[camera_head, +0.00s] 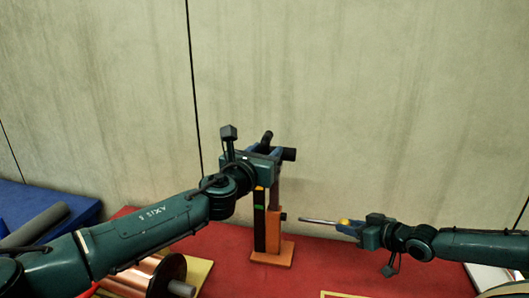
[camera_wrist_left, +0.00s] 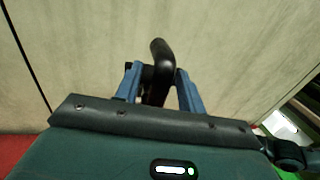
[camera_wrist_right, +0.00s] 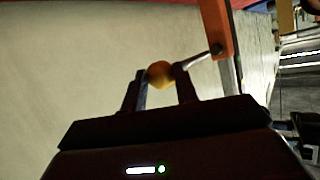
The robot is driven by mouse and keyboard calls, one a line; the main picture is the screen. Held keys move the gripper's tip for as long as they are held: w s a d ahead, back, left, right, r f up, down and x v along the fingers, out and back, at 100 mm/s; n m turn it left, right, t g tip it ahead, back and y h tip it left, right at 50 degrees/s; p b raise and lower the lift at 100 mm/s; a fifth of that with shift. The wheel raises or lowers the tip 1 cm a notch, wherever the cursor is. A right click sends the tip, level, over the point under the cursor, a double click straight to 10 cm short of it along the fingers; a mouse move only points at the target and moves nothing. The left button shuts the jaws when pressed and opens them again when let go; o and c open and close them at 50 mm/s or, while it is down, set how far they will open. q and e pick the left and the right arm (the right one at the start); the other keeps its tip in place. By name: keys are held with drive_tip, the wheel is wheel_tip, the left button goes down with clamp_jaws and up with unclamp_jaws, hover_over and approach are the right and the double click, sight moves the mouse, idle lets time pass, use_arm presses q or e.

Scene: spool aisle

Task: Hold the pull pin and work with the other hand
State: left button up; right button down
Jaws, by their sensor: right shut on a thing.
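The pull pin is a thin grey rod (camera_head: 318,221) with a yellow ball knob (camera_head: 344,222); the knob also shows in the right wrist view (camera_wrist_right: 160,75). My right gripper (camera_head: 350,227) is shut on the knob. The rod points at an orange post (camera_head: 272,254) on the red surface; whether its tip touches the post is unclear. My left gripper (camera_head: 270,152) is at the top of the post. In the left wrist view its blue fingers (camera_wrist_left: 160,85) stand apart, one on each side of a black handle (camera_wrist_left: 158,52).
A grey roll (camera_head: 38,224) lies on blue material farther left. A plain wall (camera_head: 380,90) stands behind.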

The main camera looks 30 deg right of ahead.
use_arm(q)
drive_tip(key=shift+a, duration=0.1)
drive_tip(key=v, duration=1.2)
wheel_tip(320, 180, up, 4)
drive_tip(key=shift+r, duration=0.1)
idle(0.6)
drive_tip(key=s, duration=1.8)
